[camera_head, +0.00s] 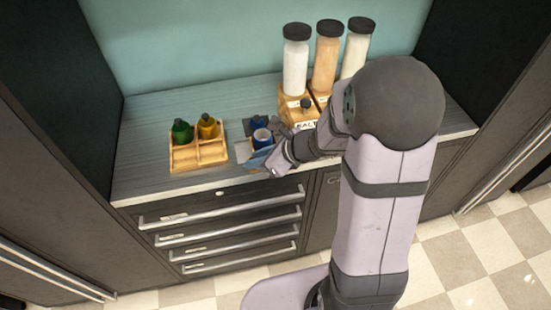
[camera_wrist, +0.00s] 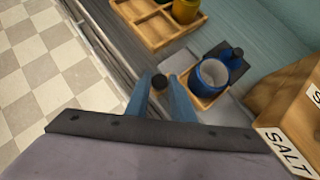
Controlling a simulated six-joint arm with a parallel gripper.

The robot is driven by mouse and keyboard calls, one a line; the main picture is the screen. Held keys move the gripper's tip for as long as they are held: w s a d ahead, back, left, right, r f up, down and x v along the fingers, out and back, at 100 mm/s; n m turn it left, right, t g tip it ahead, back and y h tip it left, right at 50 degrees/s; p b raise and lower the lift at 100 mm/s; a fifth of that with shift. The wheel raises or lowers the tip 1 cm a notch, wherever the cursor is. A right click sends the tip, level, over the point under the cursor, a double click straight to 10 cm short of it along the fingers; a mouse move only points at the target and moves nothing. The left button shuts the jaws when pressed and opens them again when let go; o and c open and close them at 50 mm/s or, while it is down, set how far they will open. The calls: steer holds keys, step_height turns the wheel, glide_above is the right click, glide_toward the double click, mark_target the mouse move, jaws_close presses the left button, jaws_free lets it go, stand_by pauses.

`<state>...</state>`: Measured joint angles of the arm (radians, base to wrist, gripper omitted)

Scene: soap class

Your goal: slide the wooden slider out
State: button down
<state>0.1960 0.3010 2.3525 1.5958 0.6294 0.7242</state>
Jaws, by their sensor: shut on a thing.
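A small dark round knob (camera_wrist: 159,82) is between the two blue fingers of my gripper (camera_wrist: 161,88) in the wrist view. My gripper is shut on this knob. A strip of light wood (camera_wrist: 204,103), which looks like the wooden slider, shows beneath a blue cup (camera_wrist: 208,78). The join between the knob and the wood is hard to see. In the head view my gripper (camera_head: 266,160) is low at the counter's front edge, just in front of the blue cup (camera_head: 262,138). My arm hides part of this area.
A wooden tray (camera_head: 198,165) with a green bottle (camera_head: 181,131) and a yellow bottle (camera_head: 208,127) stands to the left. Wooden stands with tall jars, one labelled SALT (camera_wrist: 285,153), are behind and right. Drawers (camera_head: 222,218) lie below the front edge.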

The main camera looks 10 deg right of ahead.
steer(key=shift+a+r, duration=0.1)
steer(key=shift+a, duration=0.2)
steer(key=c, duration=1.6)
jaws_free()
steer(key=shift+a, duration=0.15)
steer(key=shift+d, duration=0.2)
steer(key=shift+p+v, duration=0.45)
steer(key=shift+v, duration=3.15)
steer(key=shift+p+v, duration=1.5)
steer(key=shift+v, duration=0.45)
